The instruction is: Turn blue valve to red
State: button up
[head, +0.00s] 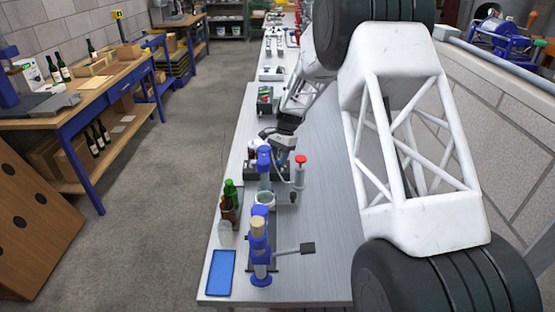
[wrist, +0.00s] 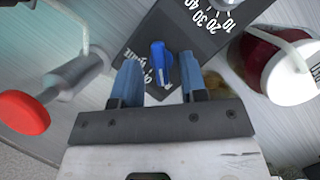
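The blue valve knob (wrist: 159,66) sits on a dark panel (wrist: 190,28) with white dial numbers and partly covered lettering. My gripper (wrist: 160,72) is open, its two blue fingers on either side of the knob, with a visible gap to each. I cannot tell how far down the fingers reach. No red mark shows on the visible part of the panel; my fingers and the knob hide some of it. In the head view my gripper (head: 283,156) is low over the bench and the knob cannot be made out.
A red-capped cylinder (wrist: 22,112) stands left in the wrist view; it also shows in the head view (head: 300,170). A white-lidded red jar (wrist: 290,75) is close on the right. Bottles (head: 230,200), a blue tray (head: 221,272) and a blue lever device (head: 260,245) occupy the bench front.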

jog(key=v, duration=0.7)
dwell(0.3)
jog(key=s+d+r+n+t, duration=0.1)
jog(key=s+d+r, duration=0.2)
jog(key=s+r, duration=0.45)
jog(key=s+d+r+n+t+h, duration=0.1)
jog(key=s+d+r, duration=0.35)
jog(key=s, duration=0.55)
jog(key=s+d+r+n+t, duration=0.1)
jog(key=s+d+r+n, duration=0.15)
jog(key=s+r, duration=0.45)
jog(key=s+d+f+n+t+h, duration=0.1)
jog(key=s+d, duration=0.2)
jog(key=s, duration=1.3)
jog(key=s+d+f+n+t+h, duration=0.1)
jog(key=s+d+n+t, duration=0.1)
jog(key=s, duration=1.3)
jog(key=shift+s+d, duration=0.4)
jog(key=shift+d, duration=0.5)
